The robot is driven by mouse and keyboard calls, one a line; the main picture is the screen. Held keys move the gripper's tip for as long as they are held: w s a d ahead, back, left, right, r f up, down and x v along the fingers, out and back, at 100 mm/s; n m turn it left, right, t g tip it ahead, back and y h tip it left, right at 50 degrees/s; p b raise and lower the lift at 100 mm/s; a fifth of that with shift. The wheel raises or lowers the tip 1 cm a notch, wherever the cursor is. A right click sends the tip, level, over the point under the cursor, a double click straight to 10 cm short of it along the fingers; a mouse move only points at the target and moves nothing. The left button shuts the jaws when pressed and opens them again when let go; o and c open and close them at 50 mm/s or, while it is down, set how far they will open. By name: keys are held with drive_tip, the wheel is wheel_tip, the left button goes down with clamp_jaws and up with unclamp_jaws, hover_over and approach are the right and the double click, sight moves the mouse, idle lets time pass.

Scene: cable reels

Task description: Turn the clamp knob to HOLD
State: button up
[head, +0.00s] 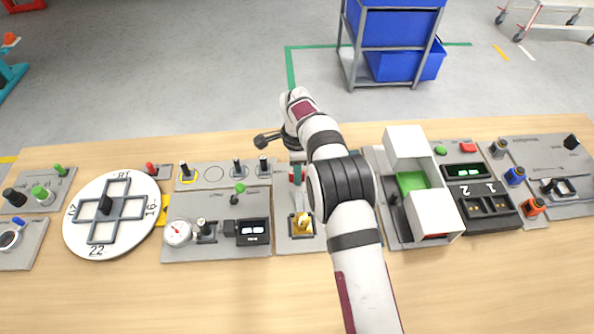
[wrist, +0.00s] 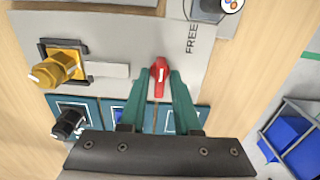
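The clamp knob is a red bar knob (wrist: 159,86) with a white line on its face, on a grey panel in the wrist view. The word FREE is printed on the panel, up and right of it; no HOLD mark is legible. My gripper (wrist: 162,76) has its two teal fingers on either side of the red knob, with no clear gap showing, so it looks shut on it. The knob's bar runs nearly straight up the picture. In the head view my arm covers much of this panel, and the fingers are only partly visible.
A yellow knob (wrist: 55,68) is left of the red knob, with a black knob (wrist: 68,122) below it. In the head view, a gauge panel (head: 178,248) is left of my arm and a white-walled box (head: 436,214) right. The front wood table (head: 220,300) is clear.

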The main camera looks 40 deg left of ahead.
clamp_jaws()
drive_tip(key=n, duration=1.8)
drive_tip(key=shift+o, duration=1.4)
unclamp_jaws()
